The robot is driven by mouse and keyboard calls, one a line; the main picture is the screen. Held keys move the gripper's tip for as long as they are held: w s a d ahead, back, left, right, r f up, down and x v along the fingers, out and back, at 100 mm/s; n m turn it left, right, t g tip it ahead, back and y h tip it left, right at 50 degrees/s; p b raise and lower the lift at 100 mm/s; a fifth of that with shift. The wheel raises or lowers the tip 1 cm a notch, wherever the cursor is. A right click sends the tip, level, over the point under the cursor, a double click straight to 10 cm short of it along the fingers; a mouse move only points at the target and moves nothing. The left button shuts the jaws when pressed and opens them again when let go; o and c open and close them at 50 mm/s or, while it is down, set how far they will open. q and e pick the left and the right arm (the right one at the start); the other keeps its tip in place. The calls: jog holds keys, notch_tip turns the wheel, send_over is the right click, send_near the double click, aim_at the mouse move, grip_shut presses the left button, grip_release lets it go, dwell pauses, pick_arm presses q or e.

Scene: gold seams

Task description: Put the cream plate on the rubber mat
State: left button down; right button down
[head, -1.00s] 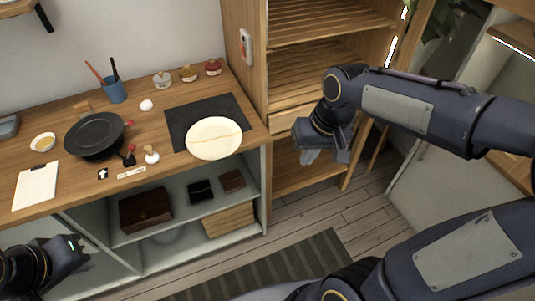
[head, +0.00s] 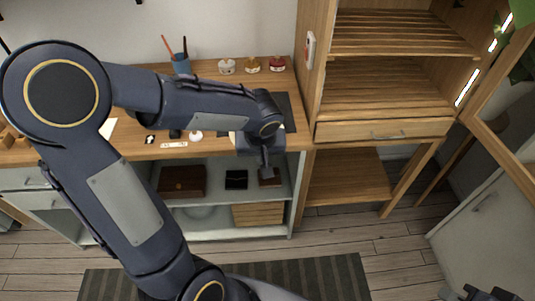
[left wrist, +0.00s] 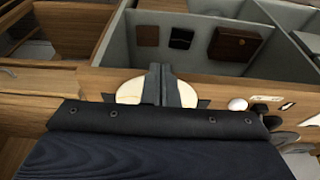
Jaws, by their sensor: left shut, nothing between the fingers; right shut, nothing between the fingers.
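The cream plate is mostly hidden behind my left gripper (head: 266,170) in the head view. In the left wrist view the cream plate (left wrist: 130,92) shows on both sides of the fingers, near the counter's front edge. The dark rubber mat (head: 289,112) lies on the counter, partly covered by my arm, and its corner (left wrist: 203,103) shows beside the plate. The plate seems to overlap the mat's front part. My left gripper is shut and empty, in front of the plate; contact cannot be told. My right gripper (head: 480,293) is shut and empty at the lower right.
Small jars (head: 252,65) and a blue cup (head: 182,65) with utensils stand at the back of the counter. A white knob-like item (head: 196,135) sits left of my gripper. Open shelves below hold a brown box (head: 182,181). A tall wooden cabinet (head: 309,90) adjoins on the right.

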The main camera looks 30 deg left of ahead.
pick_arm(q)
jog(key=w+a+f+p, duration=0.2)
jog(key=w+a+f, duration=0.1)
jog(key=w+f, duration=0.2)
jog(key=shift+x, duration=1)
jog(key=shift+s, duration=0.15)
jog(key=shift+w+a, duration=0.5)
jog(key=shift+w, duration=0.35)
jog(key=shift+w+a, duration=0.5)
jog(key=shift+w, duration=0.35)
